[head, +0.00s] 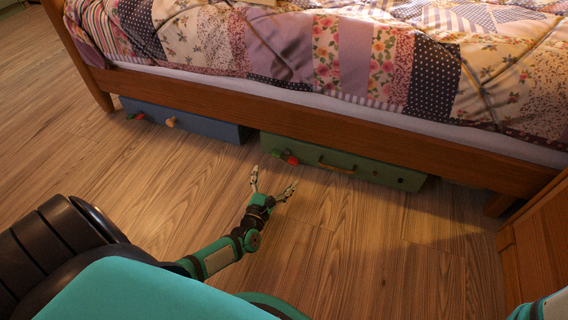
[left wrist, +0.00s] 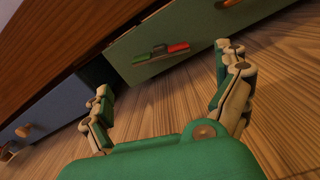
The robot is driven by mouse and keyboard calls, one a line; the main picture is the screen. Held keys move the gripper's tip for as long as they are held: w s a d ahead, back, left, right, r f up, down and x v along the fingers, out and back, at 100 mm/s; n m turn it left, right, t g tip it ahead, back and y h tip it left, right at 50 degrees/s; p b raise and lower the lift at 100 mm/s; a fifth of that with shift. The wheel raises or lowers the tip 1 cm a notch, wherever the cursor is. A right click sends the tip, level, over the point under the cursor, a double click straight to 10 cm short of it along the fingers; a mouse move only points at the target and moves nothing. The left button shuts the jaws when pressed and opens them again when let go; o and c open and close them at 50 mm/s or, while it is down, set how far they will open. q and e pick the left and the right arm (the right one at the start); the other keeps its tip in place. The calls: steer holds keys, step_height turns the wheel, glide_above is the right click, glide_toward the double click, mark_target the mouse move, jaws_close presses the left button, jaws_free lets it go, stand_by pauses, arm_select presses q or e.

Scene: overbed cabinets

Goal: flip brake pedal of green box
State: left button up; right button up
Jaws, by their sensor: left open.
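The green box (head: 385,172) sits under the bed, its front facing the open floor. A small pedal with a green part and a red part (head: 292,160) juts from the left of its front. In the left wrist view the pedal (left wrist: 180,47) shows as a flat bar, red at its right end and green at its left, on the green front (left wrist: 205,22). My left gripper (head: 274,181) is open and empty, low over the floor just in front of the pedal, apart from it. Its two spread fingers also show in the left wrist view (left wrist: 163,70). My right gripper is out of view.
A blue box (head: 200,127) with its own red and green pedal (head: 135,116) and a tan knob (head: 170,122) sits left of the green box. The bed rail (head: 330,130) hangs above both. A wooden cabinet (head: 540,240) stands at right. The floor between is clear.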

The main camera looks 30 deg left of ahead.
mark_target(284, 158)
arm_select(q)
steer(key=b+x, duration=0.3)
steer(key=x, duration=0.4)
steer(key=shift+w+f, duration=0.1)
steer(key=shift+w, duration=0.3)
steer(key=shift+w+a+b, duration=0.15)
steer(key=shift+w+b, duration=0.15)
steer(key=shift+w, duration=0.2)
steer(key=c, duration=0.9)
steer(key=shift+n, duration=2.7)
